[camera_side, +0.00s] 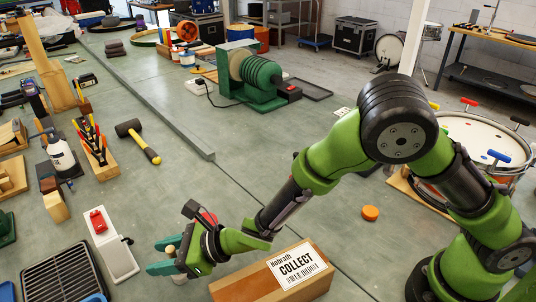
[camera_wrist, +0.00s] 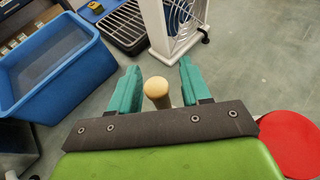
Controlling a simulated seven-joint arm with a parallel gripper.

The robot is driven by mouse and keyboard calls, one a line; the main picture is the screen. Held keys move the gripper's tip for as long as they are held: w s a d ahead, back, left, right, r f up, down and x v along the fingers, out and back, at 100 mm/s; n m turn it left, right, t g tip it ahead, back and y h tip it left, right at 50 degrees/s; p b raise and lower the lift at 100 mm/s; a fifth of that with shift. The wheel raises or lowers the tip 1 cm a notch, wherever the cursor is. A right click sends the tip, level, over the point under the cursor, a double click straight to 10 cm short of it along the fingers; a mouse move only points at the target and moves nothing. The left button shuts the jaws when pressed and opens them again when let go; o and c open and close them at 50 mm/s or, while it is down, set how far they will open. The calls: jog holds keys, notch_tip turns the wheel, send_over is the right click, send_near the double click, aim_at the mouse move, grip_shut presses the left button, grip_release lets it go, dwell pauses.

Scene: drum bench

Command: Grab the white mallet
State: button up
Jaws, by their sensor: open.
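My gripper (camera_side: 163,256) is low at the front of the bench in the side view, its two teal fingers apart. In the wrist view my gripper (camera_wrist: 158,78) is open, with a pale, round-ended wooden piece (camera_wrist: 157,88) between the fingers. Gaps show on both sides of it, so the fingers do not appear to press on it. A small part of this pale piece (camera_side: 171,248) also shows by the fingers in the side view. It may be the end of the white mallet; the rest is hidden behind my gripper.
A wooden box labelled COLLECT (camera_side: 232,290) is close to the right of my gripper. A black-headed mallet with a yellow handle (camera_side: 138,141) lies farther back. A blue bin (camera_wrist: 60,84) and white grille-fronted unit (camera_wrist: 157,38) are near the fingers.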

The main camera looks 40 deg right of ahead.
grip_shut()
dwell(0.4)
